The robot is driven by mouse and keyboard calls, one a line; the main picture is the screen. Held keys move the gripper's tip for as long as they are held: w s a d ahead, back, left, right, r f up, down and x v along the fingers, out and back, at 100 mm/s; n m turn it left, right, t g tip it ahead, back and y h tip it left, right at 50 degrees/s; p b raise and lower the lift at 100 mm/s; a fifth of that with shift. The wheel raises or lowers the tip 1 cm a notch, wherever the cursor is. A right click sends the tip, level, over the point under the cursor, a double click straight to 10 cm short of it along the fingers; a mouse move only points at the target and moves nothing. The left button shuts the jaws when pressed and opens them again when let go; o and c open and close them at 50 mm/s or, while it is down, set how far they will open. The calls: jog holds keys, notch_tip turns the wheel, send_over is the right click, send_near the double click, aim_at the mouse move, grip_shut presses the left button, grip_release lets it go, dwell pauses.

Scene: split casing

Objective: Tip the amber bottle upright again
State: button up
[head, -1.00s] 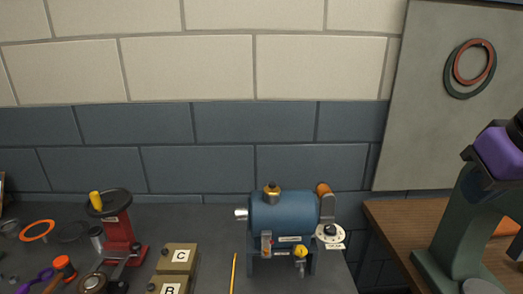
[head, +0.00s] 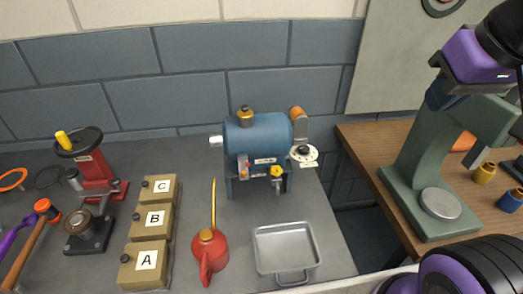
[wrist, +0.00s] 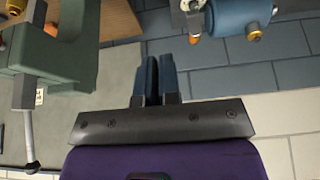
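I cannot pick out an amber bottle for certain. A small yellow-amber piece with a narrow top (head: 484,173) stands on the wooden bench at the right edge of the head view; it is too small to tell whether it is a bottle. My gripper (head: 447,95) is in the air at the upper right, in front of the green stand. In the wrist view its two blue fingers (wrist: 160,80) lie close together with nothing seen between them. No lying bottle is visible.
A green stand (head: 415,165) with a round plate and a blue piece (head: 511,200) are on the wooden bench (head: 400,225). The grey bench holds a blue machine (head: 258,140), red oil can (head: 208,250), metal tray (head: 286,250), lettered blocks (head: 150,220) and a red press (head: 95,175).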

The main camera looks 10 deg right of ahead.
jog(key=o, duration=0.4)
jog(key=shift+w+r, duration=0.1)
jog(key=shift+c, duration=0.2)
jog(key=o, duration=0.6)
jog(key=w, duration=0.2)
jog(key=shift+w+a+r, duration=0.2)
jog(key=shift+w+r, duration=0.1)
jog(key=shift+r, duration=0.05)
jog(key=g+y, duration=0.2)
jog(key=g, duration=0.3)
send_over(296, 108)
jog(key=w+d, duration=0.2)
jog(key=w, duration=0.1)
notch_tip(296, 108, down, 15)
jog(key=f, duration=0.6)
jog(key=a+f, duration=0.1)
jog(key=f, duration=0.3)
jog(key=shift+s+a, duration=0.1)
jog(key=shift+s, duration=0.05)
